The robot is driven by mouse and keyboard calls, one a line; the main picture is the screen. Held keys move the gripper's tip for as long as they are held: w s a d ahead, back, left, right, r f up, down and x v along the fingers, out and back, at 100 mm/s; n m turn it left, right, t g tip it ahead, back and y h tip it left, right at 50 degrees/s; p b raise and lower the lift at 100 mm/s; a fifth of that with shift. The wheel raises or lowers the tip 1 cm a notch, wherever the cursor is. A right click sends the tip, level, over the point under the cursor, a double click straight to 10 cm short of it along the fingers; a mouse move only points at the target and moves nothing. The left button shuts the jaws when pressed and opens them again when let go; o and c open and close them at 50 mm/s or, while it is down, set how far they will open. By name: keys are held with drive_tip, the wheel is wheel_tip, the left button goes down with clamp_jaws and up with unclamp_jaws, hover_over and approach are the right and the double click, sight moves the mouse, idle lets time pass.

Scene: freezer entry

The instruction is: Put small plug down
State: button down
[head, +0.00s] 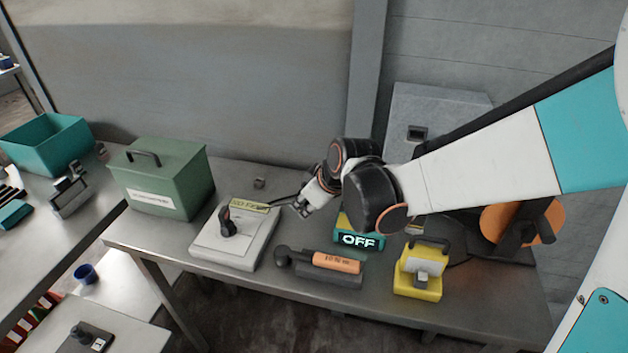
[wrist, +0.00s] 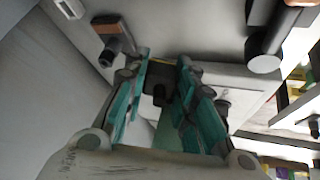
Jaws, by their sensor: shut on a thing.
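My gripper (head: 298,206) hangs over the table beside the right edge of the pale box with a black handle (head: 228,222). In the wrist view its teal-sided fingers (wrist: 163,80) are closed around a small dark piece, the small plug (wrist: 158,93). The plug sits low between the fingers and is partly hidden by them. In the head view it is too small to make out at the fingertips. I cannot tell whether it touches a surface.
A green case (head: 163,178) stands left. An OFF sign (head: 358,240), an orange-labelled tool (head: 336,263) and a yellow padlock-like block (head: 419,272) stand right.

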drive_tip(key=shift+f+b, duration=1.65)
drive_tip(key=shift+f, duration=0.6)
drive_tip(key=c, duration=1.2)
unclamp_jaws()
drive_tip(key=shift+c, duration=0.2)
drive_tip(key=v, duration=1.2)
drive_tip(key=shift+s+d, duration=0.1)
drive_tip(key=s+d+m+t+h, duration=0.1)
drive_tip(key=s+d+m+h, duration=0.2)
drive_tip(key=s+d+m, duration=0.6)
drive_tip(key=s+d, duration=0.3)
drive_tip(key=s, duration=0.3)
drive_tip(key=shift+s+d+r+m+t+h, duration=0.15)
drive_tip(key=shift+d+r+m+t+h, duration=0.1)
drive_tip(key=shift+m+t+h, duration=0.05)
